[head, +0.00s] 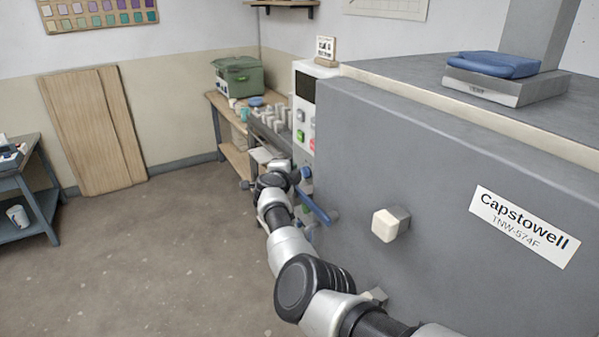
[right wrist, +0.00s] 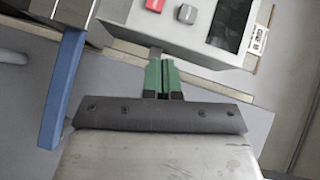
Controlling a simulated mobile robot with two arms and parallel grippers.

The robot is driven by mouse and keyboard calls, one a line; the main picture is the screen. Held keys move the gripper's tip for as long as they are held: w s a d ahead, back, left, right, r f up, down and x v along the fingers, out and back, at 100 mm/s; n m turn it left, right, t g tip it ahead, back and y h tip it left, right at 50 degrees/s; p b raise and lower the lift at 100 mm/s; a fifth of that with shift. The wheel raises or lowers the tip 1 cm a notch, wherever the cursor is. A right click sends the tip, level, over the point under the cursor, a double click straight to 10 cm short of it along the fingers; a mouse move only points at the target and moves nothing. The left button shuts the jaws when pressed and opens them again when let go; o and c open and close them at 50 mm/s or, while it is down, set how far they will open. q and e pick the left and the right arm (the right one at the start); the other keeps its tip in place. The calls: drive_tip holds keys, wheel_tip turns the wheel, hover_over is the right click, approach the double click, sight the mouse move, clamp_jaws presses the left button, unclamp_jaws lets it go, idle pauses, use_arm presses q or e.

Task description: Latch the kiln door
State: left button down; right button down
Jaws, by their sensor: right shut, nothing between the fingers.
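The kiln door (head: 365,165) is a large grey panel with a Capstowell label, and it looks closed or nearly so. A blue latch lever (head: 316,208) slants down to the right near the door's left edge. In the right wrist view a blue bar (right wrist: 62,92), likely this lever, stands to the left of my right gripper (right wrist: 163,80). The gripper's green fingers are shut and empty, apart from the bar. In the head view the arm's end is left of the lever, and its fingertips cannot be made out. My left gripper is out of view.
A white control panel (head: 304,118) with buttons and a dark screen stands left of the door. A pale block knob (head: 388,224) sticks out of the door. A workbench (head: 232,125) with a green box (head: 238,76) is behind.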

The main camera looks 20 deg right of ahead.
drive_tip(key=a+r, duration=0.3)
drive_tip(key=shift+s+a+r, duration=0.15)
drive_tip(key=shift+a+r, duration=0.15)
drive_tip(key=shift+a, duration=0.05)
drive_tip(key=shift+a, duration=0.1)
